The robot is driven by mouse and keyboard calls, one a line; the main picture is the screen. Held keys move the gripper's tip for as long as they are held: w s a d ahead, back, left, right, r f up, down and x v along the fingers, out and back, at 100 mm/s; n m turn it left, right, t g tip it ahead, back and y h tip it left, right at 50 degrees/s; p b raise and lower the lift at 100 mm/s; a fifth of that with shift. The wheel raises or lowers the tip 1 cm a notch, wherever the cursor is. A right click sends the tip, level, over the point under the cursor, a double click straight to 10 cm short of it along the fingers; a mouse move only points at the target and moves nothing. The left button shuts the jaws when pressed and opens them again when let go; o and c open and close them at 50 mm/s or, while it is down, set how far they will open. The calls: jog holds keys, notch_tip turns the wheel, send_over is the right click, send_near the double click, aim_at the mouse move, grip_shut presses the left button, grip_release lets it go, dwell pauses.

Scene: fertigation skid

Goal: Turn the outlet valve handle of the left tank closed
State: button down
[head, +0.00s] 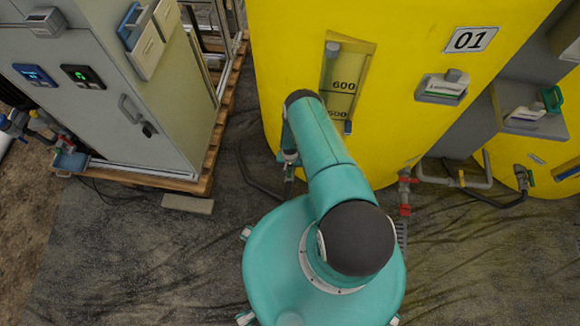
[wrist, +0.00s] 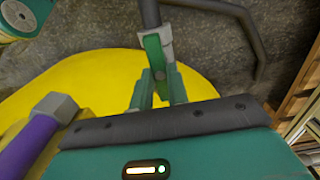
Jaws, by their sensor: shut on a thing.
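The left tank (head: 290,60) is yellow and carries a 01 plate. It also shows upside down in the wrist view (wrist: 100,75). In the wrist view my gripper (wrist: 160,85) has its green fingers closed around the lower end of a green valve handle (wrist: 153,52). The handle sits on a grey valve body (wrist: 166,45) below the tank, with a dark hose (wrist: 215,6) running off it. In the head view my arm covers most of the gripper and hides the handle; only the dark hose (head: 262,186) shows left of it.
A purple tube with a grey hexagonal cap (wrist: 55,106) lies close to the left of my gripper. A red valve (head: 405,209) and grey pipes stand right of my arm. A grey cabinet (head: 130,100) on a pallet stands left. The dark floor (head: 130,250) between is mostly clear.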

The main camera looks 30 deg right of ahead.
jog(key=shift+m, duration=0.5)
jog(key=m, duration=0.3)
jog(key=shift+m, duration=0.4)
jog(key=m, duration=1.3)
jog(key=c, duration=1.4)
grip_release()
jog(key=shift+o, duration=0.2)
jog(key=shift+r, duration=0.1)
